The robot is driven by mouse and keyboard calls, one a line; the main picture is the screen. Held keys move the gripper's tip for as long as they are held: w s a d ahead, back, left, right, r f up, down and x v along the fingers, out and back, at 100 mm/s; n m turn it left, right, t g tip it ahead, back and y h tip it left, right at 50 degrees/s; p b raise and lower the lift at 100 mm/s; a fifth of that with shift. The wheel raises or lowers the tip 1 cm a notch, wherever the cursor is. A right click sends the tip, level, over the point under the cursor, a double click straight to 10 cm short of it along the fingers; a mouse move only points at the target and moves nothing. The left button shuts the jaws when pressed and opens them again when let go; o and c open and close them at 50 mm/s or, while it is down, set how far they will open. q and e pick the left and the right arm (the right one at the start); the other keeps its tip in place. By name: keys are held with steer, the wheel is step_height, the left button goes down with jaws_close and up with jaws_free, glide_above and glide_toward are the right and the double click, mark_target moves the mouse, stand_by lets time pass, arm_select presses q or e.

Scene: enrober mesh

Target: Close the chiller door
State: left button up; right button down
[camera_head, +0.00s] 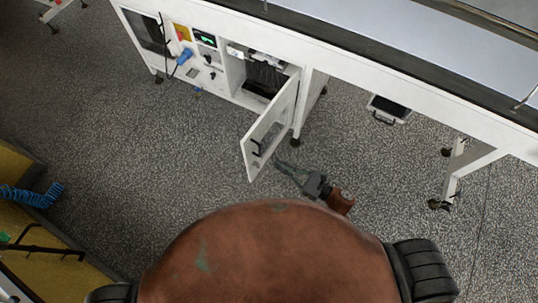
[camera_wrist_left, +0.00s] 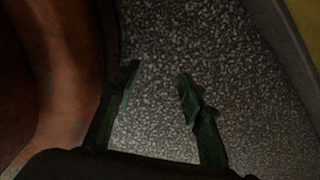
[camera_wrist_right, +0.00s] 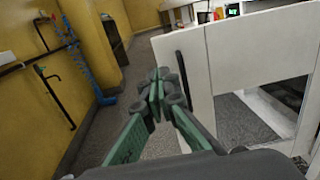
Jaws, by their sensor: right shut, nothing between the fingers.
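The white chiller door (camera_head: 272,127) stands open, swung out from the cabinet under the long machine. Its dark handle (camera_head: 256,148) is near the free edge. The open compartment (camera_head: 262,77) shows dark parts inside. My right gripper (camera_head: 281,165) is shut and empty, close beside the free lower end of the door; I cannot tell if it touches. In the right wrist view the door (camera_wrist_right: 262,62) and its black handle (camera_wrist_right: 194,85) are just right of the shut fingers (camera_wrist_right: 158,84). My left gripper (camera_wrist_left: 158,78) is open and empty above the floor, outside the head view.
A control panel (camera_head: 205,60) with a blue plug (camera_head: 185,56) is left of the compartment. Machine legs (camera_head: 457,165) stand at right. A yellow structure (camera_head: 30,210) with a blue coiled hose (camera_head: 35,196) is at left. The speckled floor before the door is clear.

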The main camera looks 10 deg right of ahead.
mark_target(246, 144)
steer(key=x, duration=1.3)
steer(key=shift+w, duration=0.1)
